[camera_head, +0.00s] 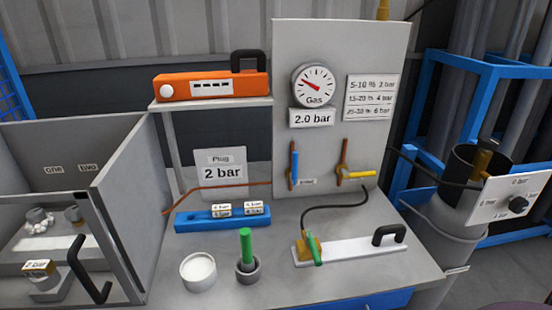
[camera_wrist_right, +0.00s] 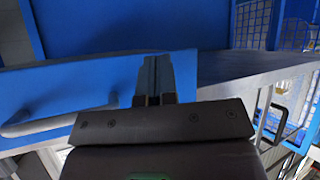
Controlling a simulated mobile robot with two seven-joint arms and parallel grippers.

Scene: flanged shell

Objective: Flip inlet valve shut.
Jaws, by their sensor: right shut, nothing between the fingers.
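On the grey upright panel (camera_head: 325,55) a blue lever (camera_head: 294,166) stands upright on a copper pipe at the left. A yellow lever (camera_head: 357,174) lies level on another copper fitting to its right. A small label between them is too small to read, so I cannot tell which one is the inlet valve. A round gas gauge (camera_head: 313,85) sits above them, over a "2.0 bar" sign. My right gripper (camera_wrist_right: 157,62) is shut and empty in the right wrist view, in front of a blue surface. Neither gripper shows in the head view.
The grey bench (camera_head: 330,285) holds a white plate (camera_head: 350,248) with a green-levered brass fitting and black hose, a white cup (camera_head: 198,270), a green-handled tool (camera_head: 246,248) and a blue block (camera_head: 222,218). An open grey box (camera_head: 125,195) stands left. A grey handle (camera_wrist_right: 60,117) shows by my right gripper.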

